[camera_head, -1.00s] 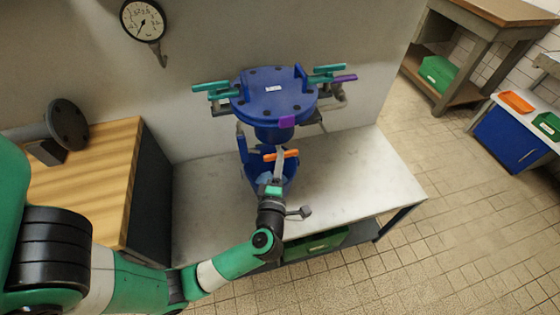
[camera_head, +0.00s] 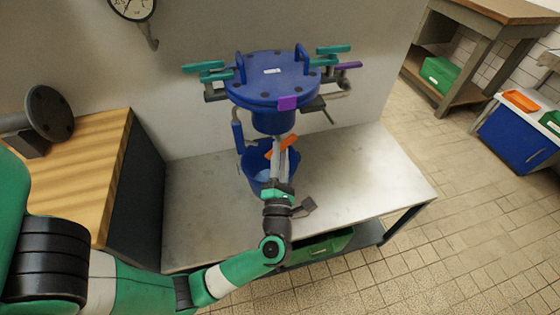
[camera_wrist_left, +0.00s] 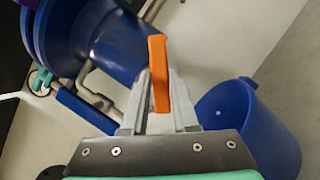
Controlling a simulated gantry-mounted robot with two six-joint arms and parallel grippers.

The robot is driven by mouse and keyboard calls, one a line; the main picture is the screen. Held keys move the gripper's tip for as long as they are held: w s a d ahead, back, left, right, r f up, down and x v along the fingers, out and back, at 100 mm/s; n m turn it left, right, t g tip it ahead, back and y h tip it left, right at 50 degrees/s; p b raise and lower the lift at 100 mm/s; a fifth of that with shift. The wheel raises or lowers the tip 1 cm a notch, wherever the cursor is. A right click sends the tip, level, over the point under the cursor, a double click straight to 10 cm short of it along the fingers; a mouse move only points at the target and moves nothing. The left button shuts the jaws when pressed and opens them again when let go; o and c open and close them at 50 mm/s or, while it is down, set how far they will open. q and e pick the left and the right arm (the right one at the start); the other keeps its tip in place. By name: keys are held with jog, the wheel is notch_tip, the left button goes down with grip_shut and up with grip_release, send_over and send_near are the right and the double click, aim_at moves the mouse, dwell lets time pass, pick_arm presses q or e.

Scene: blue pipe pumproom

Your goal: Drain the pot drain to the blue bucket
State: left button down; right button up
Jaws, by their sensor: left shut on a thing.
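The blue pot (camera_head: 272,85) with its flat round lid is at the wall above the table. An orange drain handle (camera_head: 286,146) shows below the pot, tilted in the head view. In the wrist view the handle (camera_wrist_left: 159,75) stands nearly upright between the fingers. My left gripper (camera_head: 281,148) is shut on this handle. The blue bucket (camera_head: 253,157) stands on the table below the pot, partly hidden by my gripper. In the wrist view the bucket (camera_wrist_left: 268,130) is right of the fingers. I cannot tell whether liquid flows. My right gripper is out of view.
Teal handles (camera_head: 204,66) and a purple handle (camera_head: 347,65) stick out at the pot's sides. The grey table (camera_head: 370,170) is clear to the right. A wooden bench (camera_head: 85,175) stands left. A green crate (camera_head: 318,247) sits on the lower shelf.

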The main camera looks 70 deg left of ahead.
pick_arm(q)
jog(key=shift+w+f+n+g+y+b, duration=0.1)
jog(key=shift+n+g+y+b, duration=0.65)
jog(key=shift+n, duration=1.6)
jog(key=shift+w+n+g+y+b, duration=0.15)
jog(key=shift+n+g+y, duration=0.25)
jog(key=shift+n+g, duration=1.45)
jog(key=shift+w+f+n+g+y+b, duration=0.1)
jog(key=shift+n+g+y+b, duration=0.4)
jog(key=shift+n, duration=2.4)
jog(key=c, duration=0.7)
grip_release()
jog(key=shift+d, duration=0.1)
